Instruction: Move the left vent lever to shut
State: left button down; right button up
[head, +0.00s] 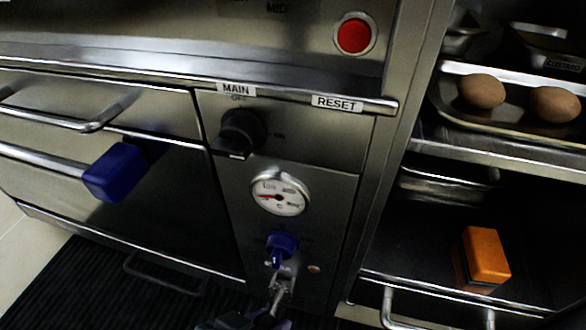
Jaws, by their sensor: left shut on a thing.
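A small blue lever or knob (281,244) is on the front panel, just below the round gauge (280,192). Faint marks beside it are too dark to read, and I cannot tell whether it is the left vent lever. My left gripper (279,283) reaches up from the bottom edge, with its metal fingertips directly below the blue part. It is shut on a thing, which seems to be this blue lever. The contact is small and dim, and the fingers partly hide the lower end. My right gripper is not in view.
A blue block (116,172) sits on a long metal bar at the left. A black MAIN knob (240,132) and a red button (354,36) are above the gauge. Open shelves at the right hold a tray (455,112) with brown round items and an orange block (486,258).

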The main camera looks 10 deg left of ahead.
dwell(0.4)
pick_arm(q)
jog(key=c, duration=0.5)
grip_release()
jog(key=p+v, duration=0.9)
jog(key=v, duration=0.1)
